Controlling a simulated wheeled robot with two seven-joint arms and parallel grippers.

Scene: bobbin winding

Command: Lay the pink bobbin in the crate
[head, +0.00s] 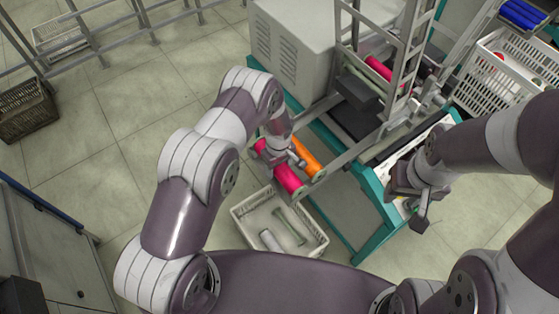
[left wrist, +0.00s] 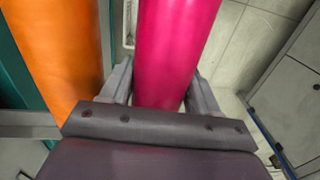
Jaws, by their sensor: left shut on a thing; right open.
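The pink bobbin (head: 288,180) is held in my left gripper (head: 291,160), whose fingers sit on both sides of it. In the left wrist view the pink bobbin (left wrist: 176,45) runs between the two fingers (left wrist: 160,92). In the head view its near end shows just beyond the far rim of the white crate (head: 238,222); its height above the rim is hard to tell. The crate stands on the floor with a greenish tube and a pale tube in it. My right gripper (head: 419,205) is open and empty at the right, by the teal machine frame.
An orange bobbin (head: 308,160) lies close beside the pink one, at the machine's arms; it also shows in the left wrist view (left wrist: 60,50). Another pink-red bobbin (head: 379,68) sits in the machine. A second white crate (head: 487,92) stands at the right. Floor left of the crate is clear.

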